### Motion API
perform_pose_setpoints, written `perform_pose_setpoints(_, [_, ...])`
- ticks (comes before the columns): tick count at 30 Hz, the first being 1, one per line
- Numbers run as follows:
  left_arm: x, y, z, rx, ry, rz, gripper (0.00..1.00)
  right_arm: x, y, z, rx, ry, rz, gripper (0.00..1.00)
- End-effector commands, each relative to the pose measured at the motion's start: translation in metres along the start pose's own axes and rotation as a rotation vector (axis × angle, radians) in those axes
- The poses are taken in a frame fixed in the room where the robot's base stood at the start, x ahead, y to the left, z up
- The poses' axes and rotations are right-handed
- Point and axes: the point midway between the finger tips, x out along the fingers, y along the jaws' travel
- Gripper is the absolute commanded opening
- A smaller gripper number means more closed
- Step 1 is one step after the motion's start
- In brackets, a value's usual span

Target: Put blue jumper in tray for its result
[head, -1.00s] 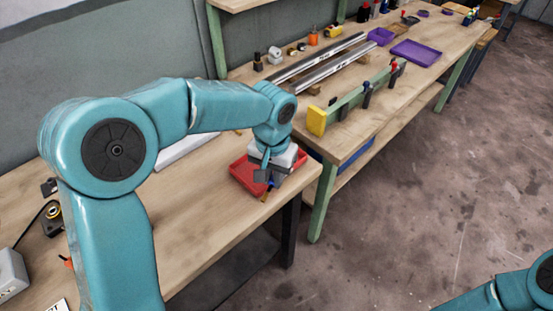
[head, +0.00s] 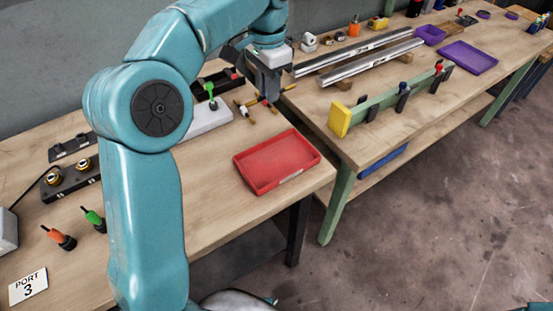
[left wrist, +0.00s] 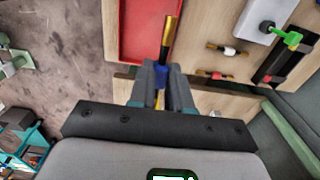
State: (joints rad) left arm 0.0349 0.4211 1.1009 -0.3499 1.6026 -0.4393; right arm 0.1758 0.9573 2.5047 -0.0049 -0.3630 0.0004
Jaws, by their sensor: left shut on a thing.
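My left gripper (head: 268,88) is over the back of the near bench, behind the red tray. In the left wrist view its fingers (left wrist: 162,85) are shut on the blue jumper (left wrist: 168,38), a short rod with brass ends and a blue middle. One brass end sticks out past the fingers. In the head view the gripper mostly hides it. The red tray (head: 277,163) lies empty at the bench's right end; part of it shows in the left wrist view (left wrist: 135,40). My right gripper is out of view.
A white-banded jumper (head: 243,111) and a red-banded jumper (left wrist: 214,75) lie on the bench near the gripper. A white block with a green lever (head: 208,117) stands left of them. The neighbouring bench holds metal rails (head: 372,62), a green rail with a yellow end and purple trays (head: 468,58).

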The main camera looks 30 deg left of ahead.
Motion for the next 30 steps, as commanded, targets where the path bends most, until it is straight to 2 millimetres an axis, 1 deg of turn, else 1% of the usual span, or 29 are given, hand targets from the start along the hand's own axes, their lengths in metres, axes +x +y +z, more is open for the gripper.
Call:
perform_pose_setpoints(1, [0.014, -0.001, 0.003, 0.004, -0.005, 0.003, 0.0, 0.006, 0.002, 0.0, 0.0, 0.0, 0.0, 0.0])
perform_pose_setpoints(3, [0.033, 0.0, 0.004, 0.005, -0.007, 0.004, 0.0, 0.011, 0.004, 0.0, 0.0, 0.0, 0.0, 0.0])
perform_pose_setpoints(9, [0.092, 0.001, 0.005, 0.004, -0.006, 0.004, 0.0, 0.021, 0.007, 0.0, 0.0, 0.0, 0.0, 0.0])
perform_pose_setpoints(12, [0.119, 0.001, 0.004, 0.003, -0.007, 0.004, 0.0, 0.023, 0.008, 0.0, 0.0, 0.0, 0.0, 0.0])
perform_pose_setpoints(15, [0.137, 0.0, 0.003, 0.003, -0.004, 0.002, 0.0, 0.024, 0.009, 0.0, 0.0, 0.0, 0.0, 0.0])
perform_pose_setpoints(20, [0.151, 0.0, 0.001, 0.003, -0.003, 0.001, 0.0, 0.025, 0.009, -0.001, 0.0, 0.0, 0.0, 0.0])
perform_pose_setpoints(27, [0.187, 0.001, 0.0, 0.003, -0.004, 0.003, 0.0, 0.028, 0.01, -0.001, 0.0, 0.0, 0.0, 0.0])
perform_pose_setpoints(30, [0.192, 0.0, 0.0, 0.002, -0.001, 0.001, 0.0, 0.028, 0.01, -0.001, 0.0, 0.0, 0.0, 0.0])
